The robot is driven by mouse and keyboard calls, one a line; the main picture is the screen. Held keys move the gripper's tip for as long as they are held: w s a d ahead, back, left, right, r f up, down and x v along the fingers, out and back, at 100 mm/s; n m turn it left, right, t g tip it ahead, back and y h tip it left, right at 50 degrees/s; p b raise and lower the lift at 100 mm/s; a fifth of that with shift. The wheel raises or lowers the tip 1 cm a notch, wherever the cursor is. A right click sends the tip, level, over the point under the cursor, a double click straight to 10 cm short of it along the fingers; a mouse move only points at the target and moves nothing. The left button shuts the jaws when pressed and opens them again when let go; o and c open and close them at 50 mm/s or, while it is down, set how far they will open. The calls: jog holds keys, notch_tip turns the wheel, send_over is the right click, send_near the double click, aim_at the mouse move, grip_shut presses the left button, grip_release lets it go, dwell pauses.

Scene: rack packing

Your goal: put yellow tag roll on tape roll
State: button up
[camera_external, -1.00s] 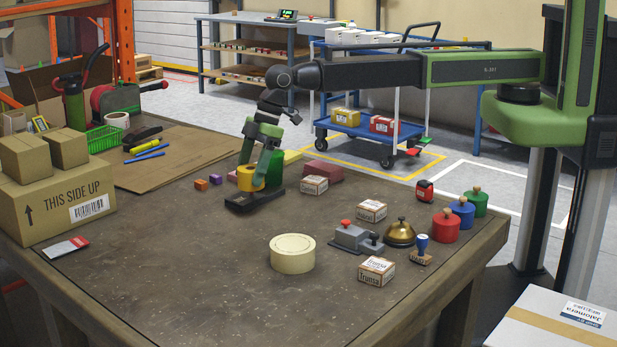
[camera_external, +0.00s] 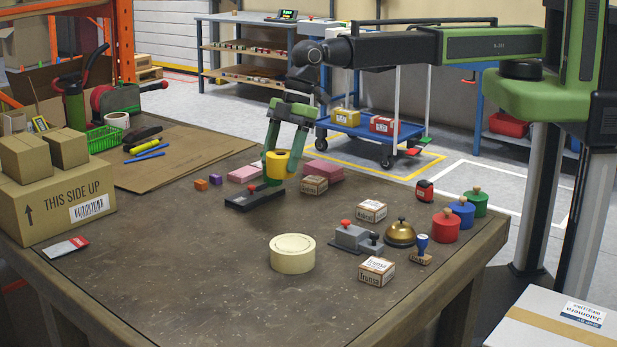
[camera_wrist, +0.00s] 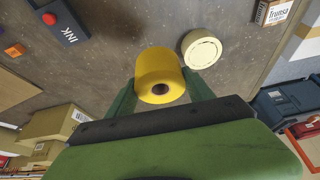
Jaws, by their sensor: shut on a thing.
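The yellow tag roll (camera_external: 277,165) is between the fingers of my gripper (camera_external: 279,160), which is shut on it. It is held above the table near the black ink pad, and it also shows in the wrist view (camera_wrist: 159,75) with its dark core hole towards the camera. The cream tape roll (camera_external: 292,254) lies flat on the table, nearer the front than my gripper and slightly right of it in the external view. It also shows in the wrist view (camera_wrist: 202,49), right of the tag roll. Nothing rests on its top.
A black ink pad (camera_external: 254,196) with a red button lies just left of my gripper. Small Trunsa boxes (camera_external: 376,271), a grey stapler-like device (camera_external: 353,238) and a brass bell (camera_external: 399,233) stand right of the tape roll.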

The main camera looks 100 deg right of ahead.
jog(key=shift+s+a+r, duration=0.2)
jog(key=shift+s+a, duration=0.1)
jog(key=shift+a, duration=0.3)
jog(key=shift+s+a+r, duration=0.2)
jog(key=shift+s+a, duration=0.1)
jog(key=shift+a, duration=0.25)
jog(key=b, duration=0.7)
send_near(287, 247)
jog(key=shift+w+a+f, duration=0.1)
jog(key=shift+w+f, duration=0.2)
jog(key=shift+w, duration=0.45)
jog(key=shift+a+f, duration=0.1)
jog(key=shift+a, duration=0.4)
notch_tip(287, 247, down, 4)
jog(key=b, duration=0.4)
jog(key=shift+f, duration=0.15)
jog(key=o, duration=1.4)
jog(key=shift+c, duration=0.2)
